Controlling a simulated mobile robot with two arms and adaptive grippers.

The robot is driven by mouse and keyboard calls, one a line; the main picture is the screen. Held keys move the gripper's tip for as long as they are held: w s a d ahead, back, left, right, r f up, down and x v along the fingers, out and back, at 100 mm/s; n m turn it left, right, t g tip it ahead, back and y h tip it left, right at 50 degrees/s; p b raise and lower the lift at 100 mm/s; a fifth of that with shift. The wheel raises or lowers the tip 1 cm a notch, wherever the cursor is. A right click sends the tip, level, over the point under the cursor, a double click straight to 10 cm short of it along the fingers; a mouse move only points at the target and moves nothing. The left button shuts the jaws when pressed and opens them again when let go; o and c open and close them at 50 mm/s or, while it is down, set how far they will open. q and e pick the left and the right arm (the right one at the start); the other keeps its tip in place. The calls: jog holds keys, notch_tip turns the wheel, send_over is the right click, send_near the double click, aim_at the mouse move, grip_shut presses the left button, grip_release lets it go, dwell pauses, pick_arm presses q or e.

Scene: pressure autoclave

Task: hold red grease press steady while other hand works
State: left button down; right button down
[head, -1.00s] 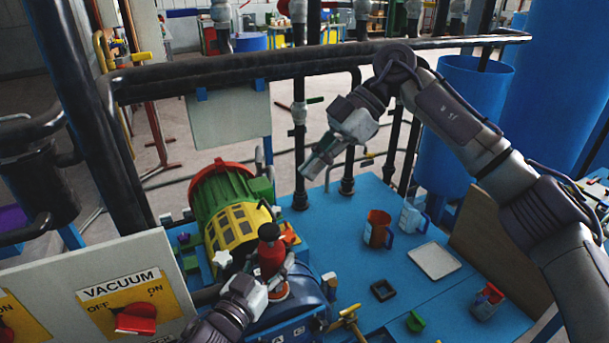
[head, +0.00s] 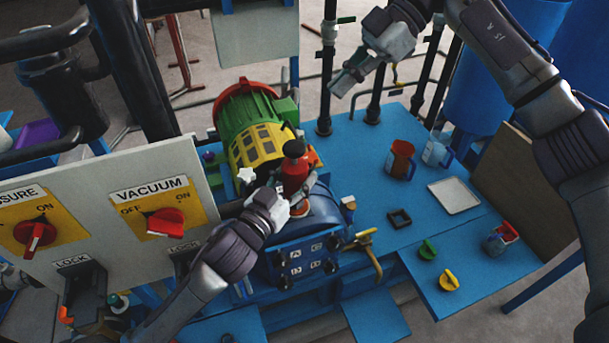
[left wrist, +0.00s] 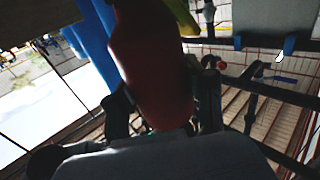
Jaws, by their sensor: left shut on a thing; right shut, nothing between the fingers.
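The red grease press (head: 295,172) stands upright on the blue machine (head: 300,250), with a dark top. My left gripper (head: 290,195) is shut on its lower part. In the left wrist view the red body of the press (left wrist: 150,70) fills the middle, between the fingers. My right gripper (head: 345,85) is shut and empty. It hangs in the air above the back of the blue table, up and to the right of the press and well apart from it.
A green and yellow motor (head: 256,145) sits behind the press. A panel with a red VACUUM knob (head: 166,222) stands at the left. On the blue table are a brown mug (head: 400,160), a white tray (head: 454,195), a black square frame (head: 399,219) and green (head: 428,250) and yellow (head: 449,280) knobs.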

pick_arm(q)
jog(key=shift+c, duration=1.6)
grip_release()
jog(key=v, duration=1.2)
jog(key=shift+s+f, duration=0.15)
